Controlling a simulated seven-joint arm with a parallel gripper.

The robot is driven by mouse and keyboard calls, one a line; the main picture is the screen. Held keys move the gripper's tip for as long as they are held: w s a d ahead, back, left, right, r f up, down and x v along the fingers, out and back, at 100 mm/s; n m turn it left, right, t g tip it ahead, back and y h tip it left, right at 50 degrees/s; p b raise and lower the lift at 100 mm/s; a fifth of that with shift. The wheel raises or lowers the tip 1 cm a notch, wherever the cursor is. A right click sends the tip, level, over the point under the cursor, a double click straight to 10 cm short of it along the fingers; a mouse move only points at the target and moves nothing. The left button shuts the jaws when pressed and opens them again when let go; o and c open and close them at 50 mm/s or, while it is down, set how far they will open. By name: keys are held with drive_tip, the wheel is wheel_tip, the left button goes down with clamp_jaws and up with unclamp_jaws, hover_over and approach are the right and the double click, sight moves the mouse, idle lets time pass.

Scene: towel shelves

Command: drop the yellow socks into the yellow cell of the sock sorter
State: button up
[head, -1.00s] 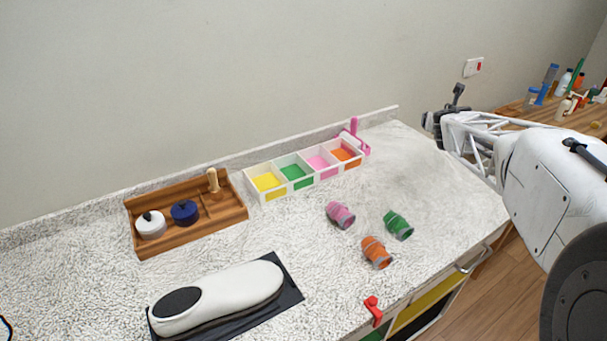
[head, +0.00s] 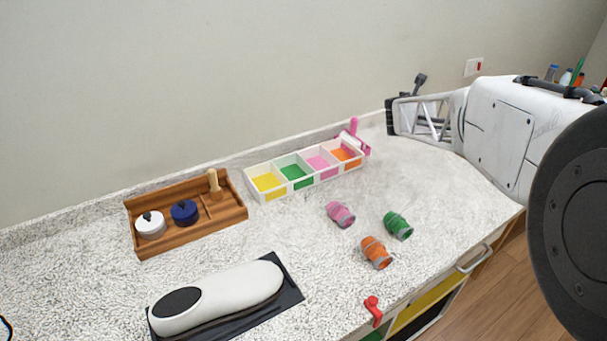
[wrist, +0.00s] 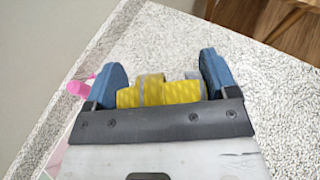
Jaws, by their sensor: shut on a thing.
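The yellow socks (wrist: 160,92), a rolled bundle with a grey band, sit between the two blue fingers of my gripper (wrist: 164,84) in the wrist view. The gripper is shut on them. In the head view my gripper (head: 392,116) is above the counter's far right end, right of the sock sorter; the socks are hidden there. The white sock sorter (head: 312,183) stands against the back ledge with its cells in a row. Its yellow cell (head: 267,182) is at the left end, then green, pink and orange. The yellow cell looks empty.
Pink (head: 341,214), green (head: 398,225) and orange (head: 376,252) sock rolls lie on the counter before the sorter. A wooden tray (head: 230,212) stands left of it. A pink-handled item (head: 356,136) stands by its right end. A white shoe-like object (head: 225,297) lies in front.

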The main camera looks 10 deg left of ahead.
drive_tip(key=s+a+m+g+h, duration=0.1)
drive_tip(key=s+a+m+h, duration=0.1)
drive_tip(key=s+a, duration=0.5)
drive_tip(key=s+a+f+m+g+h, duration=0.1)
drive_tip(key=s+a, duration=0.6)
drive_tip(key=a, duration=0.9)
drive_tip(key=s+a+m+g+h, duration=0.1)
drive_tip(key=s+a+m+h, duration=0.3)
drive_tip(key=a, duration=0.8)
drive_tip(key=s, duration=0.2)
drive_tip(key=shift+s+f+g+h, duration=0.3)
drive_tip(key=shift+s, duration=0.1)
drive_tip(key=shift+f, duration=0.2)
drive_tip(key=shift+f, duration=2.75)
drive_tip(key=o, duration=0.8)
drive_tip(key=shift+a, duration=0.15)
drive_tip(key=shift+v, duration=3.8)
